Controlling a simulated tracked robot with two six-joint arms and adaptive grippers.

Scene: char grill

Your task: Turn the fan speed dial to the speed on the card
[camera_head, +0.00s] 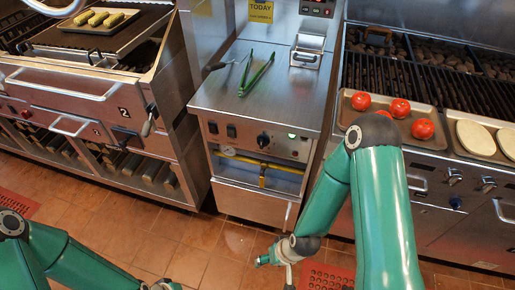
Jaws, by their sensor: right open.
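A black round dial (263,140) sits on the front panel of the middle steel cabinet, with a small lit green indicator to its right. The way its pointer faces is too small to tell. A yellow card (260,11) on the back panel reads "TODAY"; its top is cut off and no speed can be read. My right gripper (290,281) is at the bottom edge, low in front of the cabinet, below and well apart from the dial. It is open and mostly cut off. My left arm shows at the bottom left; its gripper is out of frame.
Two black switches (222,129) sit left of the dial. A yellow pipe (262,165) runs below the panel. Green-handled tongs (257,74) lie on the cabinet top (225,100). A tray of tomatoes (350,112) stands at right. Tiled floor (185,240) is free in front.

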